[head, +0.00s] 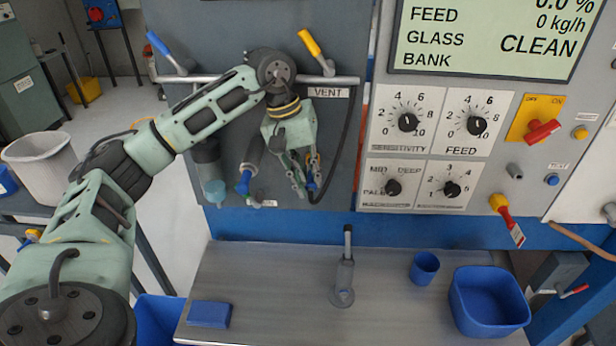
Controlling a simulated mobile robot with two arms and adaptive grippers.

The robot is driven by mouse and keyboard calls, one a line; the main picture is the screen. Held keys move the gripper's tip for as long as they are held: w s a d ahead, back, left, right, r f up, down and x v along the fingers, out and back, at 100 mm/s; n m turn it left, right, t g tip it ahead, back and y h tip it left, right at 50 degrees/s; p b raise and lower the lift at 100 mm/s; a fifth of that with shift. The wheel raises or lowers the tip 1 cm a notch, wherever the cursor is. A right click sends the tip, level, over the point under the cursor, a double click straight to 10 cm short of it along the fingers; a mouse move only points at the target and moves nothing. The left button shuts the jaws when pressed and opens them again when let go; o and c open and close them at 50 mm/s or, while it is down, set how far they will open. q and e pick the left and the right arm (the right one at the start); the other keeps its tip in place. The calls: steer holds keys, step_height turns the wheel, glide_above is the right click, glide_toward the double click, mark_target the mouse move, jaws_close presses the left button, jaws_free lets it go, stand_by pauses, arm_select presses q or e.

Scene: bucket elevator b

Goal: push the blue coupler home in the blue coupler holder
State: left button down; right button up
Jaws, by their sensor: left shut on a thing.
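My left gripper (305,178) hangs in front of the grey panel below the VENT label, fingers pointing down. It is shut on the blue coupler (311,183), which shows in part between the fingers. A black hose (350,140) loops from beneath the fingers up along the panel. To the left, a blue fitting (243,182) sits at the lower end of a dark, tilted cylinder on the panel, apart from the gripper. I cannot tell whether it is the blue coupler holder. The fingers hide much of the coupler and what lies behind it. My right gripper is out of view.
A rail with a blue-handled valve (165,50) and a yellow-handled valve (315,50) runs behind my left arm. Control knobs (408,122) are at right. The steel table (270,280) below holds a blue cup (424,268), blue bin (488,302) and blue block (208,314).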

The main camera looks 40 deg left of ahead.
arm_select(q)
steer(key=shift+w+a+r, duration=0.1)
steer(key=shift+w+a, duration=0.4)
steer(key=shift+w, duration=0.3)
steer(key=c, duration=1.6)
jaws_free()
